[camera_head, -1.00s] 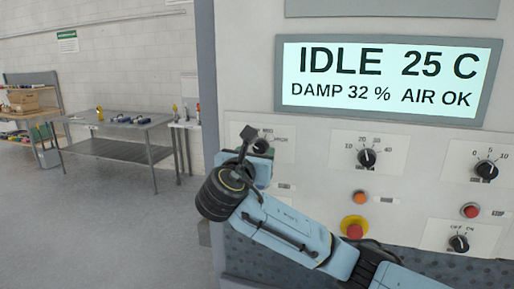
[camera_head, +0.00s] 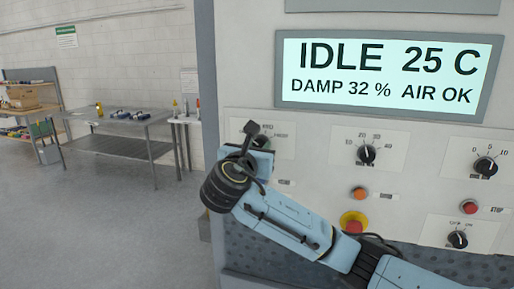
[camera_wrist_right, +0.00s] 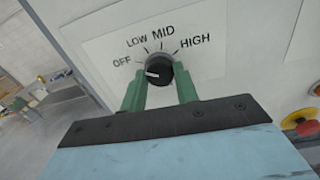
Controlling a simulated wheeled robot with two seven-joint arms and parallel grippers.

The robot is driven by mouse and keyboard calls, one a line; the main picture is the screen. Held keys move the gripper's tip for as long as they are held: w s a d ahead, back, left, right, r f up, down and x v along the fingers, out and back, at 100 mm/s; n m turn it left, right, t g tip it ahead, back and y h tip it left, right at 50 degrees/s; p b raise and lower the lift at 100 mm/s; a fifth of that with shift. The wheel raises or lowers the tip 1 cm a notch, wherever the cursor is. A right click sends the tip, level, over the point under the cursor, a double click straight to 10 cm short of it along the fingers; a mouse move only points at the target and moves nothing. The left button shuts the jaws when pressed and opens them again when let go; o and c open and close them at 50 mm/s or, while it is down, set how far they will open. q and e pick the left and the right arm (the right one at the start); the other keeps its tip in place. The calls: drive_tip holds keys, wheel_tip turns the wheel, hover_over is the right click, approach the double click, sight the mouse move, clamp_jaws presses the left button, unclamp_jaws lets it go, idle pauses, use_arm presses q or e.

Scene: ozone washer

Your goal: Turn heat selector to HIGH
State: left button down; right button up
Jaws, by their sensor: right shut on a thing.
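The heat selector is a black round knob (camera_wrist_right: 159,70) on a white plate marked OFF, LOW, MID and HIGH. In the right wrist view its white pointer mark faces left, on the OFF side. My right gripper (camera_wrist_right: 160,88) has its green fingers on either side of the knob and is shut on it. In the head view my right gripper (camera_head: 248,155) is at the left control plate (camera_head: 284,152) and covers most of the knob. My left gripper is not in view.
A display (camera_head: 390,75) reads IDLE 25 C. To the right are a middle dial (camera_head: 366,154), a right dial (camera_head: 485,166), an orange button (camera_head: 359,193), a red emergency button (camera_head: 354,225) and an OFF/ON switch (camera_head: 457,240). A metal table (camera_head: 120,125) stands far left.

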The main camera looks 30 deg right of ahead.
drive_tip(key=shift+m, duration=0.3)
drive_tip(key=m, duration=0.5)
drive_tip(key=shift+m, duration=0.3)
drive_tip(key=m+b, duration=0.1)
drive_tip(key=m, duration=0.4)
drive_tip(key=shift+f+m, duration=0.1)
drive_tip(key=shift+m, duration=0.2)
drive_tip(key=m+b, duration=0.1)
drive_tip(key=m, duration=0.1)
drive_tip(key=shift+m, duration=0.4)
drive_tip(key=m+b, duration=0.1)
drive_tip(key=m, duration=0.2)
drive_tip(key=shift+m, duration=0.3)
drive_tip(key=m+b, duration=0.3)
drive_tip(key=m, duration=0.2)
drive_tip(key=shift+m, duration=0.4)
drive_tip(key=o, duration=1)
